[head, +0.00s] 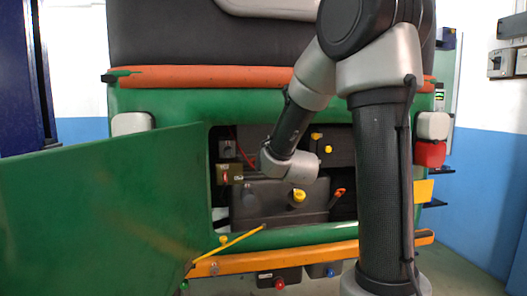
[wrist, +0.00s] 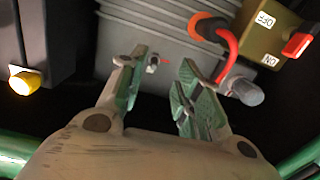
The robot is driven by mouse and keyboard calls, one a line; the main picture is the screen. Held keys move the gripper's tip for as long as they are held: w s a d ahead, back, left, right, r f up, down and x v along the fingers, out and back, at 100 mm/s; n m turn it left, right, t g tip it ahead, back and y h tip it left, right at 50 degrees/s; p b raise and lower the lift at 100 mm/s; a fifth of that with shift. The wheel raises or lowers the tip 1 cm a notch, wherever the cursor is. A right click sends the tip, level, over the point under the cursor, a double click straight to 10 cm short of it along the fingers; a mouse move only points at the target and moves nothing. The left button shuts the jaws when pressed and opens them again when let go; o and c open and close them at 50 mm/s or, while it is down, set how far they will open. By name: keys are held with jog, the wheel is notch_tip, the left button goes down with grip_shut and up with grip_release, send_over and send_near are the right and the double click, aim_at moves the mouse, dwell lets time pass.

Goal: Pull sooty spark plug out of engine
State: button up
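In the wrist view a small spark plug (wrist: 152,63), pale with a dark and reddish end, sticks out of the grey finned engine block (wrist: 160,25). My gripper (wrist: 158,75) is open, its green-padded fingers either side of the plug in the picture. I see no contact, and the depth gap is hard to judge. Soot on the plug is too small to make out. In the head view my arm reaches into the open engine bay, and its wrist hides the fingers and the plug.
A red cable with an orange boot (wrist: 208,27) lies right of the fingers, near a grey cylinder (wrist: 243,91) and a brass ON/OFF switch box (wrist: 262,35). A dark box with a yellow cap (wrist: 24,80) is at left. The green door (head: 95,205) stands open, propped by a yellow rod (head: 230,244).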

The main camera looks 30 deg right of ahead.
jog(key=shift+t, duration=0.3)
jog(key=shift+d+r+x, duration=0.1)
jog(key=shift+r+x, duration=0.1)
jog(key=shift+x, duration=1.45)
jog(key=shift+d+r+x, duration=0.1)
jog(key=shift+r+x, duration=0.15)
jog(key=shift+x, duration=1.45)
jog(key=shift+r+x, duration=0.2)
jog(key=shift+x, duration=1.45)
jog(key=shift+s, duration=0.1)
jog(key=shift+c, duration=0.4)
grip_shut()
